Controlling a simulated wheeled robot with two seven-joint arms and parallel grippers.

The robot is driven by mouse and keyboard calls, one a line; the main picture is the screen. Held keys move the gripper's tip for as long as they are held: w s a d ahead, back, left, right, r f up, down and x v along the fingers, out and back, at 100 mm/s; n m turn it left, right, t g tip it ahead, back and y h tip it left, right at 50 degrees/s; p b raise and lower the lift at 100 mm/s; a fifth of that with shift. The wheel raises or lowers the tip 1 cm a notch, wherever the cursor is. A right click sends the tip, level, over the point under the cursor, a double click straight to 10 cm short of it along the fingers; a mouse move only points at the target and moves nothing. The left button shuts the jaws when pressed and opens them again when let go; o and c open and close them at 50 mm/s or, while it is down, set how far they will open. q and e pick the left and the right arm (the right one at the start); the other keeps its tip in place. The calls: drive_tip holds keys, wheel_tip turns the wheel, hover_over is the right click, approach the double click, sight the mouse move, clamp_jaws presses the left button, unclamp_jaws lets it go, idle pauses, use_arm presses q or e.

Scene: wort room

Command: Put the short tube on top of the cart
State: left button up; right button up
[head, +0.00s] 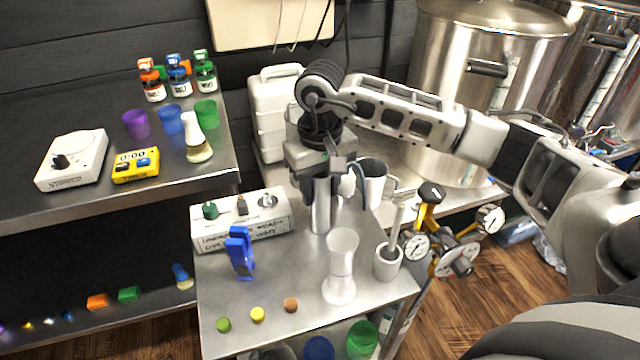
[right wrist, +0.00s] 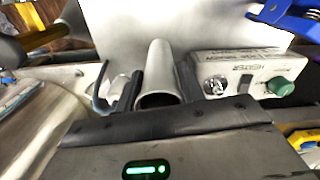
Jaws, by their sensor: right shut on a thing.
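The short tube (head: 320,212) is a grey metal cylinder, held upright at the back part of the cart's steel top (head: 285,275). My right gripper (head: 322,178) points down and is shut on the tube's upper part. In the right wrist view, the tube (right wrist: 160,72) sits between the gripper's two dark fingers (right wrist: 159,88), with its open end toward the camera. The tube's lower end is at or just above the cart top; I cannot tell whether it touches. My left gripper is not in view.
A control box (head: 240,222) stands left of the tube, with a blue clamp (head: 240,252) before it. A pale flared cylinder (head: 341,265) and a mortar with pestle (head: 388,262) stand in front and right. Small coloured discs (head: 257,314) lie near the front edge. A grey mug (head: 374,180) is behind.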

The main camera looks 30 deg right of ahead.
drive_tip(key=shift+f, duration=0.15)
drive_tip(key=o, duration=1)
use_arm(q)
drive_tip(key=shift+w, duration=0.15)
use_arm(e)
drive_tip(key=shift+r, duration=0.35)
wheel_tip(320, 180, up, 12)
drive_tip(key=shift+f+b, duration=0.1)
drive_tip(key=shift+b, duration=0.5)
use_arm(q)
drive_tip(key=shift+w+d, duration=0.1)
